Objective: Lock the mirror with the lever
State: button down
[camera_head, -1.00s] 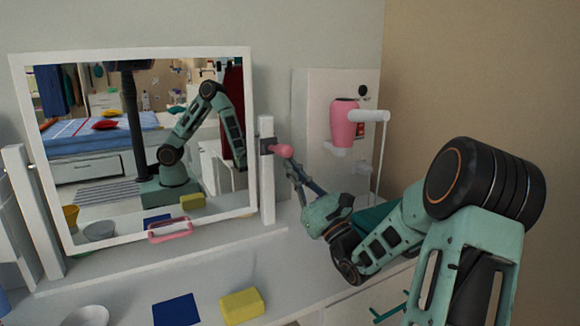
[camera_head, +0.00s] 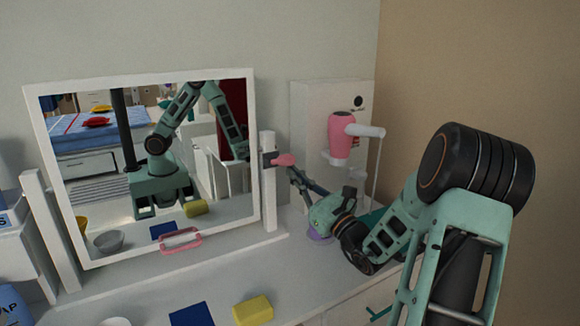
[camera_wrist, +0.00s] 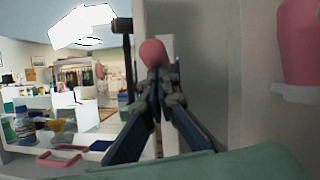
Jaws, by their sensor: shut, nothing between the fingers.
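The white-framed mirror (camera_head: 256,150) stands tilted between two white posts on the dresser top, with a pink handle (camera_head: 181,240) at its lower edge. The pink-knobbed lever (camera_head: 285,160) sticks out to the right from a dark mount on the right post (camera_head: 268,185). My gripper (camera_head: 293,171) is at the knob's lower right side, at or very near it. In the wrist view the knob (camera_wrist: 153,52) shows just beyond my closed fingertips (camera_wrist: 156,78). The fingers are together with nothing between them. I cannot tell whether they touch the knob.
A pink hair dryer (camera_head: 341,138) hangs on a white wall panel to the right of the lever. A purple item (camera_head: 319,236) sits partly hidden below my gripper.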

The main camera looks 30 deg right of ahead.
jog(key=r+g+p, duration=0.1)
jog(key=r+p, duration=0.1)
jog(key=p, duration=0.2)
jog(key=r+g+p, duration=0.2)
jog(key=p, duration=0.3)
jog(key=w+r+g+p, duration=0.1)
jog(key=g+p, duration=0.1)
jog(key=p, duration=0.3)
jog(key=shift+r+m+h, duration=0.4)
jog(key=w+r+g+p, duration=0.1)
jog(key=g+p, duration=0.1)
jog(key=p, duration=0.3)
jog(key=shift+r, duration=0.15)
jog(key=shift+w+r+g+p, duration=0.1)
jog(key=shift+w+g+p, duration=0.3)
jog(key=shift+p, duration=0.75)
jog(key=shift+s, duration=0.1)
